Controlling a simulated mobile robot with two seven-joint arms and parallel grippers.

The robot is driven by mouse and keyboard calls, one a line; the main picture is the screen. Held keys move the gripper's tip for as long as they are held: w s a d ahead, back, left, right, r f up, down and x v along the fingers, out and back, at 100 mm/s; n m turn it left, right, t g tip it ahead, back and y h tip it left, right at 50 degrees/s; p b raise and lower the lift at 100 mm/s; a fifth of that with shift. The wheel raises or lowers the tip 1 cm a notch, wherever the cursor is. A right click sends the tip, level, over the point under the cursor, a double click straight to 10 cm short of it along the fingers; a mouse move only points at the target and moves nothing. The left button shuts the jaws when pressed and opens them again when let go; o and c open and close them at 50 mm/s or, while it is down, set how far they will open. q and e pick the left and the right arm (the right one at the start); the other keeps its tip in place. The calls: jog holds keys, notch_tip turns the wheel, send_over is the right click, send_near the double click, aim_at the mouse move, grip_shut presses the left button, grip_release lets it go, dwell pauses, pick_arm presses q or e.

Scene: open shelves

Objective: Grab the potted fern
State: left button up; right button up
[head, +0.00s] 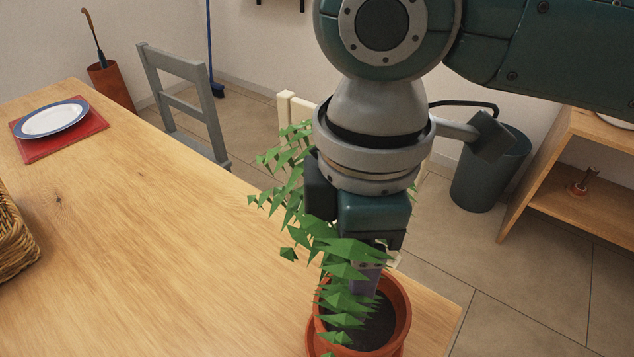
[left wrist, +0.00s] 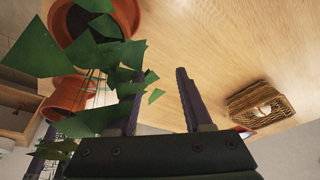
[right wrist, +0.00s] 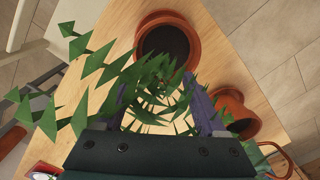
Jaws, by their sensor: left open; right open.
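The potted fern has green pointed leaves (head: 345,250) hanging over an orange-brown pot (head: 398,318) near the table's corner. In the head view my right gripper (head: 370,278) points down among the leaves, over the pot; the leaves partly hide its fingers. In the right wrist view the right gripper (right wrist: 155,85) is open, with leaves between and around its fingers and a soil-filled pot (right wrist: 167,42) just beyond. My left gripper (left wrist: 160,75) shows only in its own wrist view, open, with leaves (left wrist: 112,80) at its left finger. Whether either gripper touches the plant cannot be told.
A second orange-brown pot shows in the right wrist view (right wrist: 232,112). A wicker basket (head: 14,235) and a plate (head: 53,118) on a red mat (head: 30,152) are at the table's left. A grey chair (head: 180,100) stands behind. The middle of the table (head: 170,240) is clear.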

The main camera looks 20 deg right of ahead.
jog(key=shift+f, duration=0.65)
grip_shut()
jog(key=shift+r, duration=0.1)
dwell(0.8)
